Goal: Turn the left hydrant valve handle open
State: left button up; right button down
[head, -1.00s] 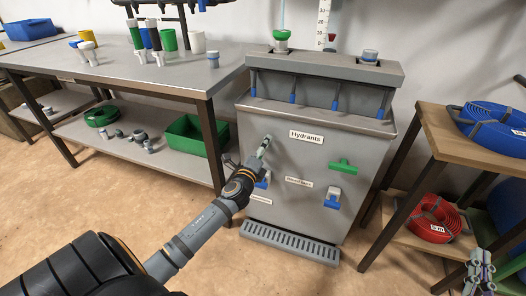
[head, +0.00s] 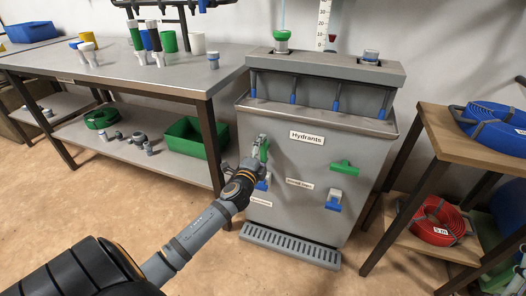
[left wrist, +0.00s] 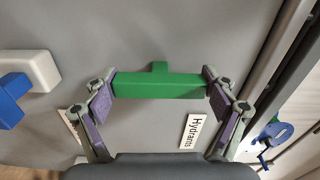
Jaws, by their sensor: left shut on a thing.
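The left hydrant valve handle is a green bar (head: 264,152) on the front of the grey cabinet, below and left of the "Hydrants" label (head: 306,137). It stands roughly upright in the head view and is partly hidden by my gripper. My left gripper (head: 262,155) is shut on it. In the left wrist view the green handle (left wrist: 158,85) lies between the two finger pads of my left gripper (left wrist: 160,98), one pad at each end. The right green handle (head: 344,166) lies level. My right gripper is not in view.
A blue tap (head: 333,200) sits below the right handle, and another blue tap (head: 263,183) is partly behind my gripper. A drain grate (head: 290,246) lies at the cabinet's foot. A steel workbench (head: 150,72) stands left, a wooden rack (head: 450,130) with coiled hoses right.

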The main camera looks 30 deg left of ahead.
pick_arm(q)
jog(key=o, duration=1)
jog(key=v, duration=1.2)
jog(key=shift+d, duration=0.1)
